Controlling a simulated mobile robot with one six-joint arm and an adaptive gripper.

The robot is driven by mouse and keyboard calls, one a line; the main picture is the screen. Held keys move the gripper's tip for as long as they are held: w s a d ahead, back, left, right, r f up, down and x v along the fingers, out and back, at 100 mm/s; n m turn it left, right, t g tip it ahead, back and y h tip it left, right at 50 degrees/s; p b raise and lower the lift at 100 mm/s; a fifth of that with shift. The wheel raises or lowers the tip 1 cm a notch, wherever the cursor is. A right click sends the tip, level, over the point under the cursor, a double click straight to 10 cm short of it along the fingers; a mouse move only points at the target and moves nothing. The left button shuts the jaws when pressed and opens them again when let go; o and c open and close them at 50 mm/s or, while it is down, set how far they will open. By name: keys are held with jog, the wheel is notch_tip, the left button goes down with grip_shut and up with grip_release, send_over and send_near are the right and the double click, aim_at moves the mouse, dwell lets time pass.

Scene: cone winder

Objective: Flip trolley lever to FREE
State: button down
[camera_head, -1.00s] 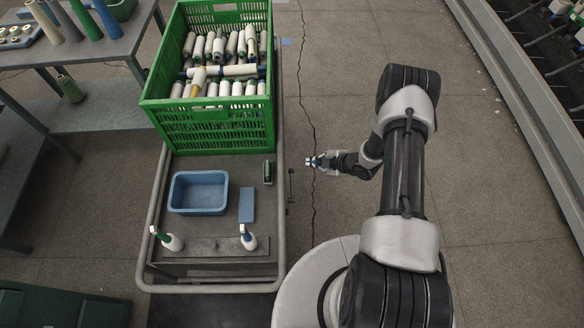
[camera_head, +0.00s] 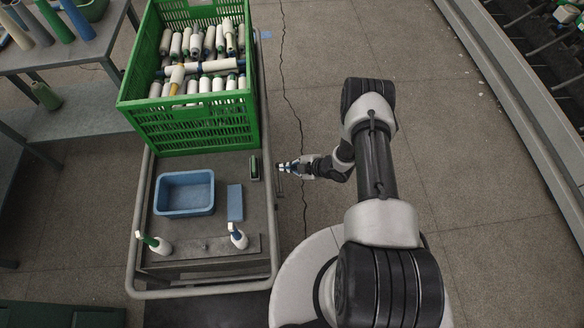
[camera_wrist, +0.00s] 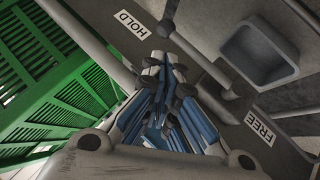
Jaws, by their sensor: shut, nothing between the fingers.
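The trolley (camera_head: 137,225) stands left of my arm. Its thin dark lever (camera_head: 279,187) is at the right side rail; my gripper (camera_head: 282,168) is at the lever's far end. In the wrist view, my gripper (camera_wrist: 165,68) is shut and empty, pointing at a grey rod (camera_wrist: 205,67) that looks like the lever. The rod runs between a HOLD label (camera_wrist: 133,23) at upper left and a FREE label (camera_wrist: 262,128) at lower right.
A green crate (camera_head: 190,130) full of yarn cones stands at the trolley's far end. Open floor (camera_head: 300,130) lies to the right.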

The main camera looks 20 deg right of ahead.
aim_at(279, 172)
jog(key=b+x, duration=0.1)
jog(key=x, duration=0.4)
jog(key=shift+w+a+f+b, duration=0.15)
jog(key=shift+f+b, duration=0.1)
jog(key=shift+b, duration=0.05)
